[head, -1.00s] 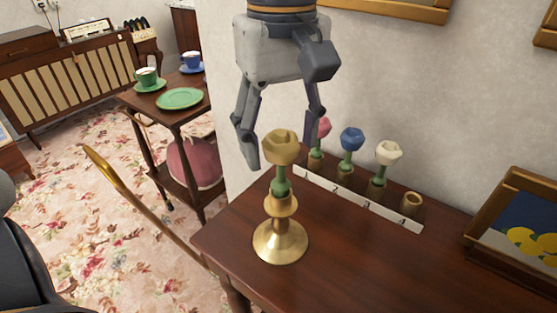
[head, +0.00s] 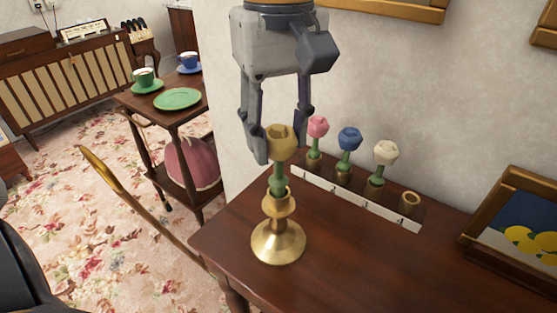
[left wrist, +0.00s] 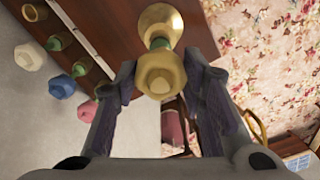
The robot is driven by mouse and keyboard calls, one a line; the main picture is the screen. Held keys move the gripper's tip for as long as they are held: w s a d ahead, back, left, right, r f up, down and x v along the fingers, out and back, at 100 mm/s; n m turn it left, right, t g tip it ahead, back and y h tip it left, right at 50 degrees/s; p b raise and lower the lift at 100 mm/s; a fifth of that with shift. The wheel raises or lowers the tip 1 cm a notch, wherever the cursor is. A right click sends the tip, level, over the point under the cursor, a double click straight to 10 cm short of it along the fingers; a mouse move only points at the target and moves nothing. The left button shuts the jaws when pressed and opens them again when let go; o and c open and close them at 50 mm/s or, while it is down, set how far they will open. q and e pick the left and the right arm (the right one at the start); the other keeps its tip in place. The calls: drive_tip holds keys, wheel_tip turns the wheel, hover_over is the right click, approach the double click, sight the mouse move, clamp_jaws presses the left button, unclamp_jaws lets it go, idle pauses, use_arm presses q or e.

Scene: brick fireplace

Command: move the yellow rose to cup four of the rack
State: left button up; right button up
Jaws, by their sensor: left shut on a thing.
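The yellow rose (head: 283,143) has a green stem and stands upright over a brass candlestick (head: 279,241); its lower end is still at the candlestick's cup. My left gripper (head: 282,150) points down and is shut on the yellow rose at its bloom. In the left wrist view the rose (left wrist: 159,74) lies between the two fingers. The white rack (head: 352,203) stands behind to the right. Its cup four (head: 409,203), at the right end, is empty. My right gripper is not in view.
Pink (head: 317,127), blue (head: 349,139) and white (head: 385,152) roses stand in the rack's other cups. A framed picture (head: 517,222) stands at the table's right. The wooden table (head: 350,265) is clear in front of the rack. A wall rises behind.

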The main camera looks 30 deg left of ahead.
use_arm(q)
drive_tip(key=shift+r, duration=1.95)
idle(0.7)
